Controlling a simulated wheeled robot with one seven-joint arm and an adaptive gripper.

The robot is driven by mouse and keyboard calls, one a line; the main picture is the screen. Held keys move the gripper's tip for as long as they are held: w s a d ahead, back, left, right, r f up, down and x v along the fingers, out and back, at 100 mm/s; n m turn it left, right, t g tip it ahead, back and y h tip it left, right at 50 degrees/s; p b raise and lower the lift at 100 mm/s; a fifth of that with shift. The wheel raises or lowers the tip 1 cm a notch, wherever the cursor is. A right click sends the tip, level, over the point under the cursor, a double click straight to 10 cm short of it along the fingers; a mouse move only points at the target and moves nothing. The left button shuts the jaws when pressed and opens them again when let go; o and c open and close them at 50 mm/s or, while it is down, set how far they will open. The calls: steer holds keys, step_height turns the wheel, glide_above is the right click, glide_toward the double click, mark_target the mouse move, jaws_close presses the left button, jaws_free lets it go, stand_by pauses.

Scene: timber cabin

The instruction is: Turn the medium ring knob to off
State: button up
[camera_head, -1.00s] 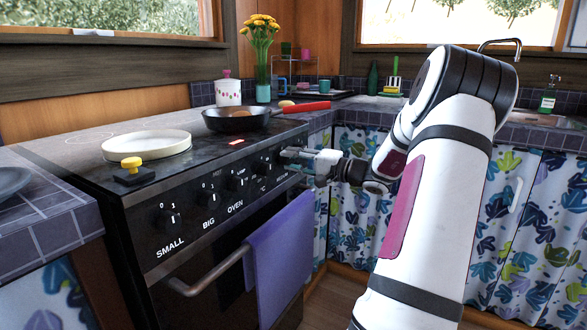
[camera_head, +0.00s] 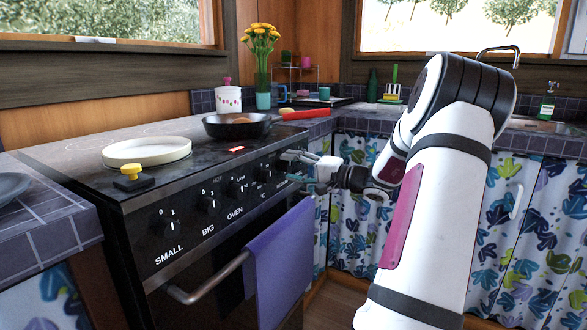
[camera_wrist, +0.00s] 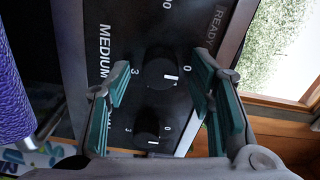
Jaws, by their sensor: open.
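The medium ring knob (camera_wrist: 162,72) is a round black knob on the black stove panel, beside the MEDIUM label in the wrist view. A 3 stands on its left and a 0 on its right; its white mark lies on the side towards the 0. My gripper (camera_wrist: 163,62) is open, its teal-lined fingers on either side of this knob, with gaps showing and nothing gripped. In the head view, my gripper (camera_head: 297,167) is at the right end of the stove front, covering part of the knob row.
A second knob (camera_wrist: 147,130) lies close by in the wrist view. A purple towel (camera_head: 282,250) hangs on the oven handle (camera_head: 207,285). A dark pan (camera_head: 237,127) and a white dish (camera_head: 147,152) sit on the stovetop. The red indicator (camera_head: 236,149) glows.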

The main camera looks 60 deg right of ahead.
steer(key=s+d, duration=0.1)
steer(key=s, duration=1.1)
